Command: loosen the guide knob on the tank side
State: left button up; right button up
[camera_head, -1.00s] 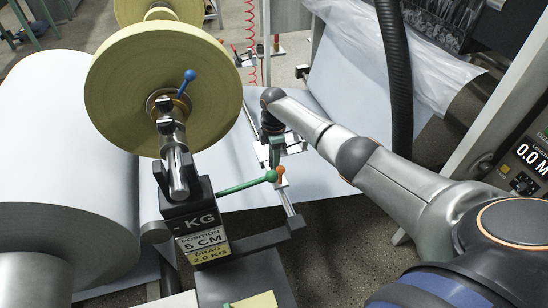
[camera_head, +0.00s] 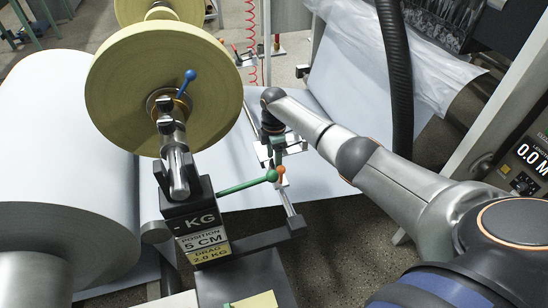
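My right arm reaches in from the right, and its dark wrist points down over the guide rail. The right gripper (camera_head: 276,154) is small and partly hidden at the rail's carriage (camera_head: 292,147); I cannot tell whether its fingers are open or shut. A small orange knob (camera_head: 281,170) shows just below the gripper, close behind the green ball end of a lever (camera_head: 245,185). I cannot tell whether the gripper touches the knob, or which knob is on the tank side. My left gripper is not in view.
A yellow tape roll (camera_head: 130,90) on a spindle with a blue-tipped lever (camera_head: 188,79) stands left of the gripper. A large white paper roll (camera_head: 60,130) is at the left. A black hose (camera_head: 396,80) hangs near my arm. A control panel (camera_head: 528,160) is at the right.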

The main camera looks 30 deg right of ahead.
pick_arm(q)
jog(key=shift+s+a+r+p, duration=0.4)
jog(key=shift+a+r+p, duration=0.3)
jog(key=shift+p, duration=0.65)
pick_arm(e)
notch_tip(320, 180, up, 12)
jog(key=shift+r, duration=0.25)
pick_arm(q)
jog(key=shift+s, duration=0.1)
pick_arm(e)
jog(key=shift+s, duration=0.1)
